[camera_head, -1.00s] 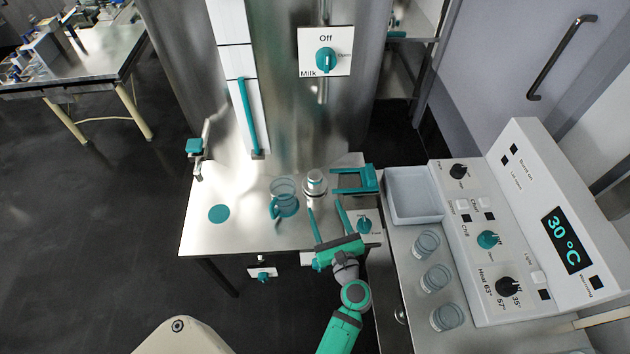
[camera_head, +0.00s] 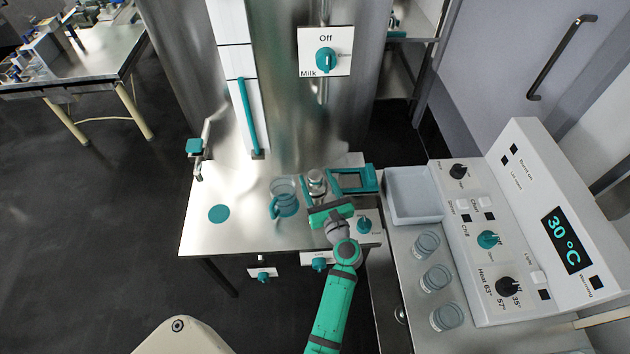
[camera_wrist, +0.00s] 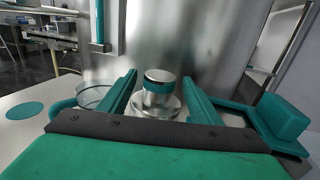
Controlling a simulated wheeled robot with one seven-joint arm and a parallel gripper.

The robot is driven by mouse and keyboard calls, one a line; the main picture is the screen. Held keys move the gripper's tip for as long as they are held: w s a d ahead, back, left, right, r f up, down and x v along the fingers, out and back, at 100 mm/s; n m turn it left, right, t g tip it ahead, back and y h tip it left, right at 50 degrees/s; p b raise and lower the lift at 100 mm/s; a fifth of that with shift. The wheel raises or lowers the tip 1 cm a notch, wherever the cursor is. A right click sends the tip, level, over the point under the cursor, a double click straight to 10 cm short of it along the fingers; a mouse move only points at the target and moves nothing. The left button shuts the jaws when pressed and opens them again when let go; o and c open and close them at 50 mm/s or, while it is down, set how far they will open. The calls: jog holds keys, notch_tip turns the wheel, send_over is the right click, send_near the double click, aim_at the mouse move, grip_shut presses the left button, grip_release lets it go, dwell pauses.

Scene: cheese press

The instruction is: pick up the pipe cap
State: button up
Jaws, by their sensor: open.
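The pipe cap (camera_wrist: 158,88) is a small silver cylinder with a teal band. It stands upright on a round metal base (camera_wrist: 156,107) on the steel table. In the head view the cap (camera_head: 316,177) is at the back of the table, partly hidden by my gripper (camera_head: 318,187). My gripper is open; in the wrist view its two teal fingers (camera_wrist: 161,88) lie on either side of the cap, with gaps visible between cap and fingers. I cannot tell how far the fingertips reach past it.
A glass jug with teal handle (camera_head: 284,197) stands close left of my gripper. A teal frame (camera_head: 368,180) is close right. A white tray (camera_head: 413,212) and several glass jars (camera_head: 434,278) are farther right.

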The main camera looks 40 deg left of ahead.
jog(key=shift+x, duration=0.8)
jog(key=shift+s, duration=0.1)
jog(key=shift+c, duration=0.2)
jog(key=c, duration=1.3)
